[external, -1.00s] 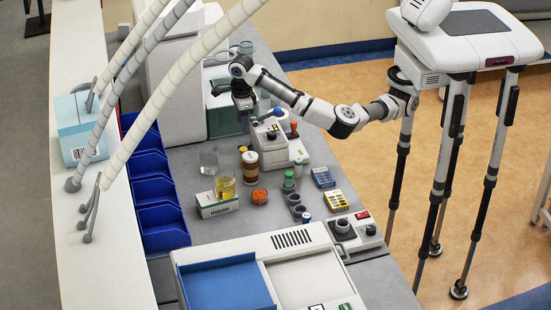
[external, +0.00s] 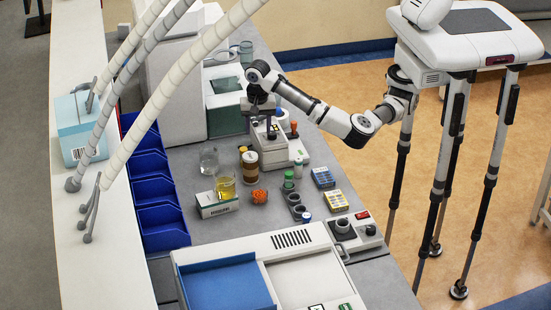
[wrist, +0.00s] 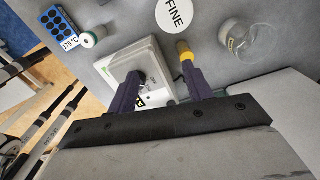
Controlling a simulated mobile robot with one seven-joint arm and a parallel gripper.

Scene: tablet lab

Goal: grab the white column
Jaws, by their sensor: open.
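A white bench instrument (external: 272,150) stands at the middle of the grey bench, with an upright white block at its left end. It also shows under my gripper in the wrist view (wrist: 152,70). I cannot tell for sure which part is the white column; no separate one stands out. My gripper (external: 261,120) is open above this upright part, fingers pointing down. In the wrist view my gripper (wrist: 160,65) has its dark fingers on either side of part of the white housing. Contact cannot be made out. The fingers hide some of the instrument.
A brown jar (external: 250,164) stands close left of the instrument. A glass beaker (external: 208,161), a yellow-filled beaker (external: 225,187), an orange-filled dish (external: 260,196) and a green-capped vial (external: 288,182) stand nearby. A blue rack (external: 323,177) lies to the right.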

